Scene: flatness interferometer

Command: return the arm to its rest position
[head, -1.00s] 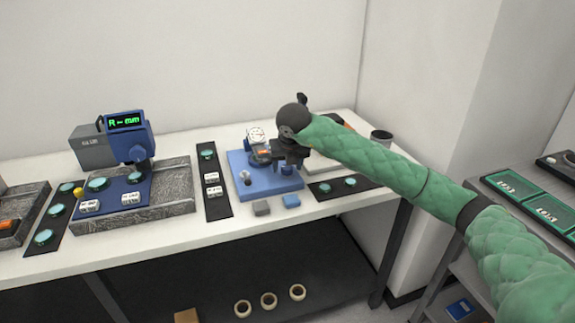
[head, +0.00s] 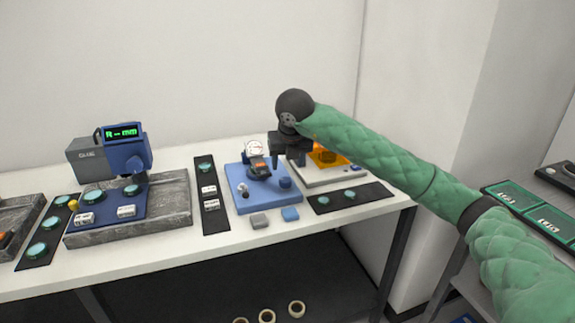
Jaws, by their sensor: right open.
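My right arm, in a green quilted sleeve, reaches in from the right in the head view. Its dark gripper (head: 290,160) points down over the gap between the blue fixture plate (head: 250,199) and the white instrument with an orange top (head: 328,155). The fingers are apart with nothing between them, and they look clear of the plate. A dial gauge (head: 254,148) and a small dark block with an orange face (head: 260,167) are on the blue plate, left of the gripper. The gripper and forearm hide part of the white instrument. My left gripper is not in view.
A blue instrument with a green display (head: 124,133) stands on a grey stone base (head: 172,215) at left. Black strips (head: 213,222) with teal discs lie on the white bench. A shelf with green trays (head: 548,222) is at right.

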